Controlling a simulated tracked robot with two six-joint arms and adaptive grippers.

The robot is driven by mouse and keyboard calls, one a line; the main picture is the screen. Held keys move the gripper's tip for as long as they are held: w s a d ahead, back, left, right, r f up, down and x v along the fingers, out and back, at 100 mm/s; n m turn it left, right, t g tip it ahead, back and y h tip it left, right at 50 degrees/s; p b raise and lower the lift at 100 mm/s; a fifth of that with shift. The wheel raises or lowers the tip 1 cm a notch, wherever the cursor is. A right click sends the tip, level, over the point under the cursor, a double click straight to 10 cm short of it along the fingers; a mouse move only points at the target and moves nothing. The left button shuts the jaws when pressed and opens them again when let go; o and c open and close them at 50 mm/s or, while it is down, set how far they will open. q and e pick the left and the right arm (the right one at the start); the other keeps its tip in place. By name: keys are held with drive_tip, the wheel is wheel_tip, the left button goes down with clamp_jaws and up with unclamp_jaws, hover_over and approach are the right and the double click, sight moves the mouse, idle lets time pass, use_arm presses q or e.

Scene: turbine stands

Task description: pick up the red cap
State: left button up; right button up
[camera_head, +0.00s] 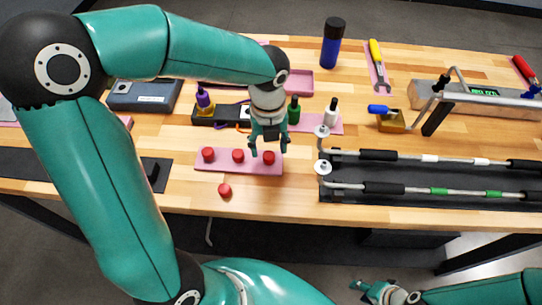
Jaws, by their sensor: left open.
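A loose red cap (225,190) lies on the wooden table in front of a pink mat (222,165). More red caps stand in a row on this mat: a left one (208,155), a middle one (238,155) and a right one (268,157). My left gripper (268,149) points down, open, with its fingers on either side of the right cap in the picture. I cannot tell whether it touches that cap. My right gripper (364,290) is low in the picture, beyond the table's front edge and away from the caps; its finger state is unclear.
Green (294,110) and white (331,111) bottles stand behind my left gripper. A purple-topped bottle (204,100) is further left. Two barred rods lie on a black tray (335,195) at right. A dark blue can (332,45) stands at the back. Bare table surrounds the loose cap.

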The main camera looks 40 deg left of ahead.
sight(270, 155)
use_arm(q)
wheel_tip(270, 155, down, 3)
drive_tip(key=shift+d+f, duration=0.1)
drive_tip(key=shift+f, duration=0.05)
drive_tip(key=shift+c, duration=0.3)
drive_tip(key=c, duration=0.8)
drive_tip(key=shift+c, duration=0.2)
wheel_tip(270, 155, up, 20)
drive_tip(key=shift+p, duration=0.35)
